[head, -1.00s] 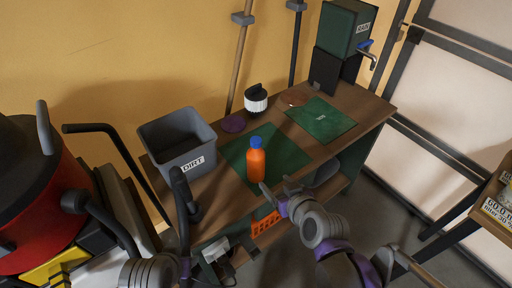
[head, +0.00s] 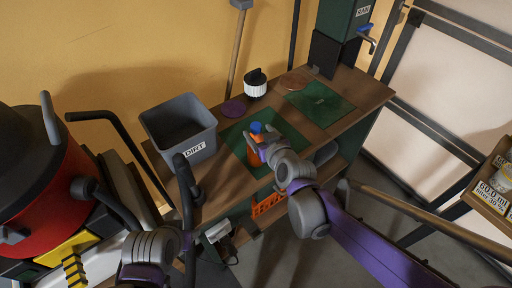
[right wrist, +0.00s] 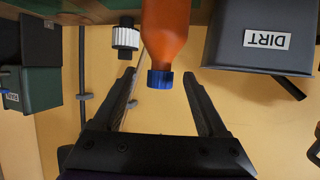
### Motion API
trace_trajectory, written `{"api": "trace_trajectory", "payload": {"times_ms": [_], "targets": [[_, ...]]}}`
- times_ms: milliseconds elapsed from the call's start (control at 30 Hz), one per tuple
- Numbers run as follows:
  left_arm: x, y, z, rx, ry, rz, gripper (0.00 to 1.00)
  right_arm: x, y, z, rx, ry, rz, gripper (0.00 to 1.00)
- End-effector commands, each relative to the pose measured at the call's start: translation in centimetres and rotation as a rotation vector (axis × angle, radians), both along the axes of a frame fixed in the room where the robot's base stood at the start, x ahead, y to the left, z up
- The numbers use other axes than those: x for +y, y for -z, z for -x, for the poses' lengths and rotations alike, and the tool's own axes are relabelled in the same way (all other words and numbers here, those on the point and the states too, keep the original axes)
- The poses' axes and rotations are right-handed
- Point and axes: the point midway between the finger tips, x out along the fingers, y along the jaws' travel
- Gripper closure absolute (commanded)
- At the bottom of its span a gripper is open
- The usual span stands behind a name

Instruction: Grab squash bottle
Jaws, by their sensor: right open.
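The squash bottle (head: 254,157), orange with a blue cap (head: 256,127), stands upright on a green mat (head: 233,142) on the wooden bench. My right gripper (head: 257,150) is at the bottle and partly hides it in the head view. In the right wrist view, which is upside down, the bottle (right wrist: 166,30) and its cap (right wrist: 160,79) lie between the two spread fingers of my right gripper (right wrist: 163,78). Gaps show on both sides, so the fingers are not closed on it.
A grey bin (head: 172,128) labelled DIRT stands left of the bottle. A black-and-white knobbed item (head: 256,86) and a purple disc (head: 232,110) are behind it. A second green mat (head: 318,101) and a green dispenser (head: 343,20) are to the right.

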Motion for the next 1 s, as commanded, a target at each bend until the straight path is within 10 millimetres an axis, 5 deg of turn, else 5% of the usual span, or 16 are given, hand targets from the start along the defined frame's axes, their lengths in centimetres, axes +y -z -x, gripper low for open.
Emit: {"api": "trace_trajectory", "payload": {"times_ms": [233, 533, 933, 1000], "targets": [[0.0, 0.2, 0.0, 0.001, 0.000, 0.000, 0.50, 1.0, 1.3, -2.5, 0.000, 0.000, -0.001, 0.24], [0.0, 0.2, 0.0, 0.001, 0.000, 0.000, 0.50, 1.1, 1.4, -2.7, 0.000, 0.000, 0.000, 0.26], [0.0, 0.2, 0.0, 0.001, 0.000, 0.000, 0.50, 1.1, 1.3, -2.7, 0.000, 0.000, 0.000, 0.98], [0.0, 0.2, 0.0, 0.001, 0.000, 0.000, 0.50, 1.1, 1.3, -2.7, 0.000, 0.000, 0.000, 1.00]]}}
